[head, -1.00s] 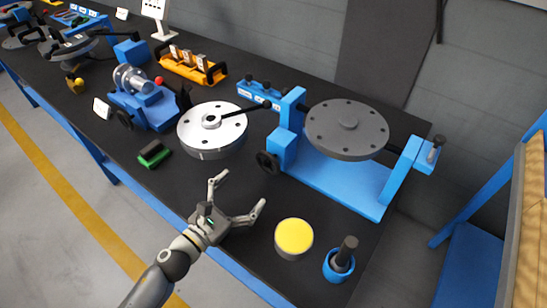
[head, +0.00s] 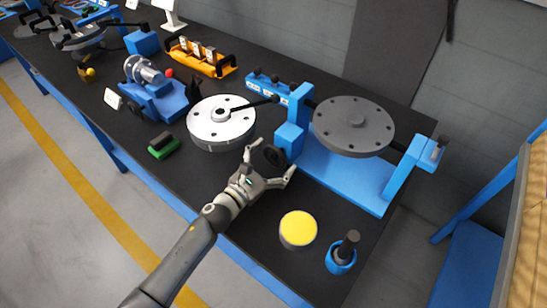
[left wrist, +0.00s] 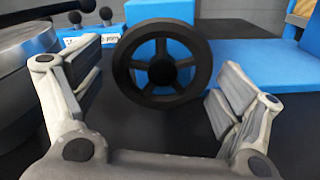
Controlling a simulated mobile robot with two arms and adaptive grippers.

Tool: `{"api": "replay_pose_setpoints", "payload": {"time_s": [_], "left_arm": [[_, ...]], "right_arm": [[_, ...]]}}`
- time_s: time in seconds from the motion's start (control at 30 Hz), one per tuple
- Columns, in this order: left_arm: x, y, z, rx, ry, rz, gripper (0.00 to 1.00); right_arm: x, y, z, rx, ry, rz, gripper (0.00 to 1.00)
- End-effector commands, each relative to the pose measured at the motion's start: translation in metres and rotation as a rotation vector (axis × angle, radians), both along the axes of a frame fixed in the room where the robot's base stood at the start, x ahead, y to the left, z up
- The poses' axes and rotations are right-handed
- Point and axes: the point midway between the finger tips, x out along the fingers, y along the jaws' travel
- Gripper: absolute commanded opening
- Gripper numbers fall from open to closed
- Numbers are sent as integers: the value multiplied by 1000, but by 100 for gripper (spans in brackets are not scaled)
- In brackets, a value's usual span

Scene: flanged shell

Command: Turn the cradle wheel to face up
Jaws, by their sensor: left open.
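The blue cradle (head: 340,180) stands on the right part of the bench and carries a grey flanged disc (head: 353,124), its flat face tilted upward. The black cradle wheel (head: 275,156) is on the cradle's near left side; it also shows in the left wrist view (left wrist: 162,64), facing me with its spokes clear. My left gripper (head: 268,160) is open just in front of the wheel. In the left wrist view its fingers (left wrist: 158,95) are spread to either side of the wheel, and I see no contact. My right gripper is not in view.
A silver flanged disc (head: 221,122) with a black-handled bar sits left of the wheel, close to my gripper. A yellow-topped tin (head: 298,230) and a blue cup (head: 341,254) stand at the near right. A green brush (head: 163,146) lies farther left.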

Motion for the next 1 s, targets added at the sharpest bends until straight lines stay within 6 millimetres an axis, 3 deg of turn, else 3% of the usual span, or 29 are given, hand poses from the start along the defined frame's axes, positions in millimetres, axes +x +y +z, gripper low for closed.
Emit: {"api": "replay_pose_setpoints", "payload": {"time_s": [0.17, 0.5, 1.0], "left_arm": [[0, 0, 0, 0, 0, 0, 88], [0, 0, 0, 0, 0, 0, 44], [-1, -1, -1, -128, 85, -2, 44]], "right_arm": [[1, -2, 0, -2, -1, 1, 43], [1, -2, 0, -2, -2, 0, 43], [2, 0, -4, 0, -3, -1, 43]]}}
